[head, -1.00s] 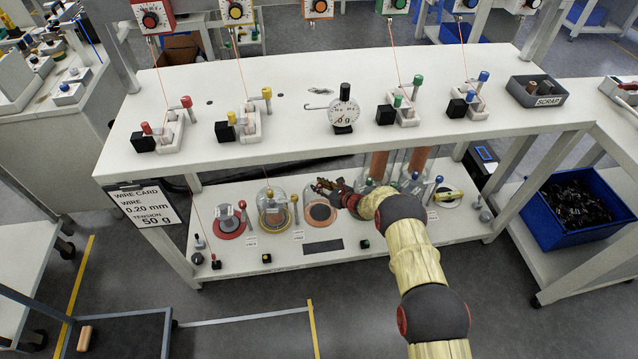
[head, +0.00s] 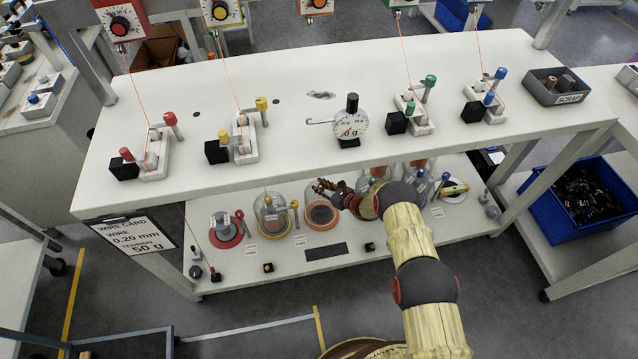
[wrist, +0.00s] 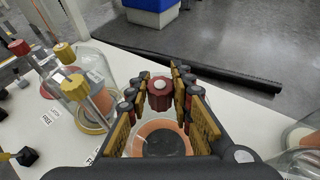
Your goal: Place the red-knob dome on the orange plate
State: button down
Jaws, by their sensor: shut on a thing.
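The red knob (wrist: 160,95) of the clear dome is between the fingers of my gripper (wrist: 160,90) in the wrist view. The dome's glass is faint below the knob, and its lower rim is hard to make out. The orange plate (wrist: 138,137), with a dark centre, is straight below the knob. In the head view my gripper (head: 328,187) is above the orange plate (head: 321,228) on the lower shelf. I cannot tell whether the dome touches the plate.
A yellow-knob dome (head: 272,213) stands just left of the orange plate, and a red plate (head: 225,237) lies farther left. More glass domes with copper-coloured spools (head: 420,168) stand to the right. The upper shelf (head: 300,125) overhangs the lower one.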

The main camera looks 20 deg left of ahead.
jog(key=shift+a+f, duration=0.1)
jog(key=shift+f, duration=0.6)
jog(key=shift+r, duration=0.15)
jog(key=shift+w+f, duration=0.1)
jog(key=shift+f, duration=0.2)
jog(key=c, duration=1.6)
grip_release()
jog(key=shift+d, duration=0.2)
jog(key=shift+o, duration=0.2)
jog(key=shift+r, duration=0.2)
jog(key=p+v, duration=0.4)
jog(key=v, duration=0.8)
jog(key=shift+p, duration=0.35)
